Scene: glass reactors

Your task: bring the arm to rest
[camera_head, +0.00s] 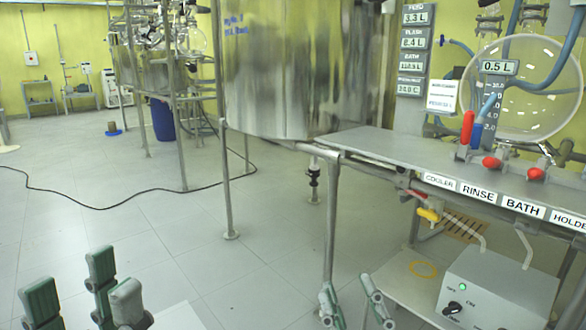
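My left gripper (78,290) is at the lower left of the head view. Its grey-green fingers stand upright and well apart, with nothing between them. My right gripper (353,298) is at the bottom centre, in front of the bench leg in the picture. Its two visible fingers are spread apart and hold nothing. The rest of both arms is mostly out of frame.
A steel bath vessel (290,70) stands above the floor beside a grey bench (400,155) with red-handled valves. A round glass flask (535,90) is above the bench. A white control box (497,290) sits below. The tiled floor (90,230) at left is mostly clear.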

